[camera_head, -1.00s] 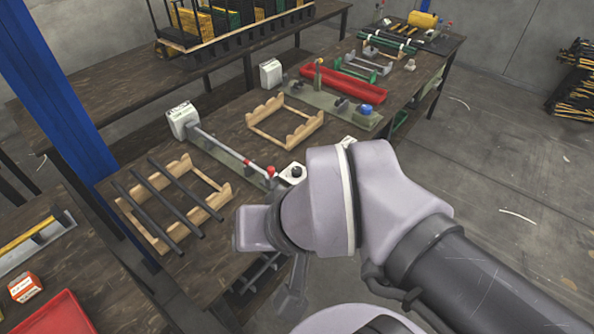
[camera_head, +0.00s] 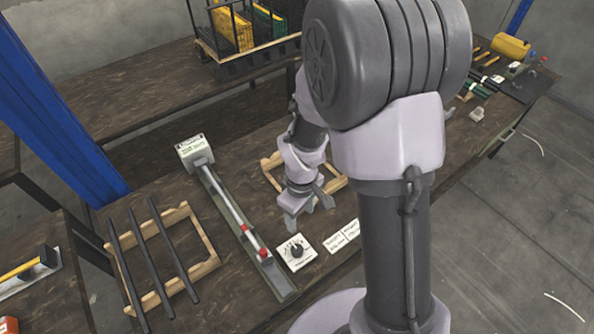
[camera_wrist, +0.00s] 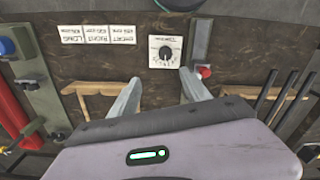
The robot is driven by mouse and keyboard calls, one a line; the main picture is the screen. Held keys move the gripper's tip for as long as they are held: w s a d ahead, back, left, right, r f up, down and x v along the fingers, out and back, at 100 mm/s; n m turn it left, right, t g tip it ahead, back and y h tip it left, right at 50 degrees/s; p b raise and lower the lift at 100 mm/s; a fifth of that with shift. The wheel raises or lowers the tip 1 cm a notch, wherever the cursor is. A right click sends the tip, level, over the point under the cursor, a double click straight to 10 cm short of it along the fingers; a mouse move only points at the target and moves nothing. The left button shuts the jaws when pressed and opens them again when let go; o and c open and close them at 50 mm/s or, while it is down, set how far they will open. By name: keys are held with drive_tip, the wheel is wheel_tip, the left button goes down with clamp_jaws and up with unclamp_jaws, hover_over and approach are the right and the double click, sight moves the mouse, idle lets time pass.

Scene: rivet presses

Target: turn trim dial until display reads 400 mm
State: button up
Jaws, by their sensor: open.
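The trim dial (camera_head: 297,252) is a black knob on a white square plate on the dark bench. It also shows at the upper middle of the wrist view (camera_wrist: 165,53). My gripper (camera_head: 308,207) is above the bench, just behind the dial in the head view, empty and apart from it. In the wrist view my two fingers (camera_wrist: 162,92) are spread, with the dial ahead of the gap between them. A white box (camera_head: 193,148), which looks like the display, stands at the far end of a rail; its reading is too small to tell.
The rail (camera_head: 270,278) beside the dial carries a rod with red parts. Printed cards (camera_head: 343,235) lie right of the dial. A wooden rack (camera_head: 200,250) with dark bars stands left, and another wooden rack (camera_head: 270,165) is behind my gripper. A blue post (camera_head: 60,115) rises at left.

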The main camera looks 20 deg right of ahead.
sight(298, 249)
drive_tip(key=f+b, duration=0.2)
drive_tip(key=f, duration=0.3)
drive_tip(key=s+a+f+b, duration=0.1)
drive_tip(key=f, duration=0.5)
drive_tip(key=f+b, duration=0.2)
drive_tip(key=f, duration=0.4)
drive_tip(key=shift+s+a+b, duration=0.15)
drive_tip(key=shift+b, duration=0.2)
clamp_jaws()
